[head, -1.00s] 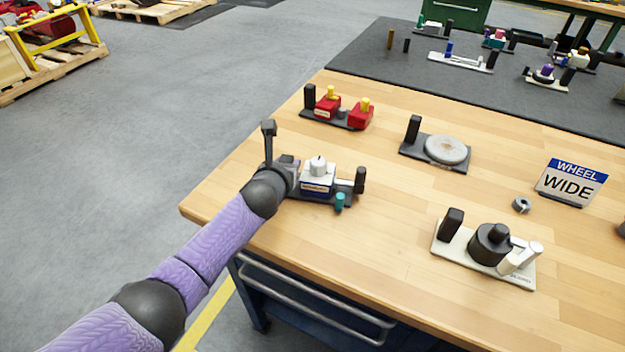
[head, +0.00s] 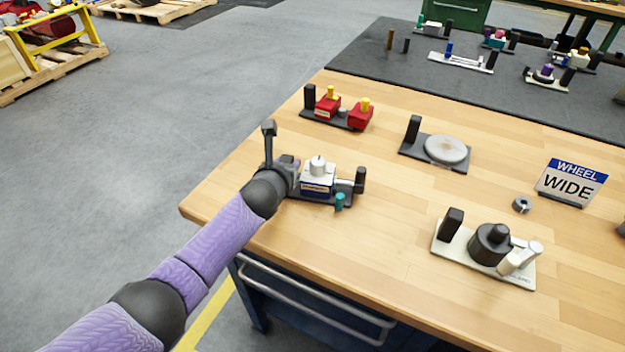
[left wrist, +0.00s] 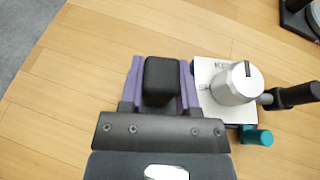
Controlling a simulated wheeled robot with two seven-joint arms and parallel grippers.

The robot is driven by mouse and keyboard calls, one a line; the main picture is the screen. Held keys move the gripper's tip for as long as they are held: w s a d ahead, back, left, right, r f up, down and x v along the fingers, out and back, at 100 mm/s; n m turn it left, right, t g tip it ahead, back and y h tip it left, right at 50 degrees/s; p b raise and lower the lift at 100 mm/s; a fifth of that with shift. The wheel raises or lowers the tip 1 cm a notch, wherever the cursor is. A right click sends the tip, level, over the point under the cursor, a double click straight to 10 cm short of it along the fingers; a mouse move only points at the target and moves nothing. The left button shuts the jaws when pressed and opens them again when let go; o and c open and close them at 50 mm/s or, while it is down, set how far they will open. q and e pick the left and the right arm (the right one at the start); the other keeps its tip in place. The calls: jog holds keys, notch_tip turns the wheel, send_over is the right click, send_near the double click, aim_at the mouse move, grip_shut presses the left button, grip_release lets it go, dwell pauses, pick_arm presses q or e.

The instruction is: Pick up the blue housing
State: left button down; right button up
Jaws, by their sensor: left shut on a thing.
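The blue housing (head: 316,190) has a white top and a silver knob and sits on a dark base plate near the table's left edge. In the left wrist view its white top (left wrist: 207,72) and the knob (left wrist: 237,84) show just right of my fingers. My left gripper (head: 289,174) is at the left end of that plate. In the left wrist view the purple fingers are shut on both sides of a black upright post (left wrist: 161,80), beside the housing. My right gripper is out of view.
A red two-part assembly (head: 327,106) stands behind.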

pick_arm(q)
notch_tip(320, 180, up, 9)
jog(key=shift+f, duration=0.2)
notch_tip(320, 180, down, 6)
jog(key=shift+f, duration=0.9)
jog(key=shift+f, duration=0.5)
dwell(0.5)
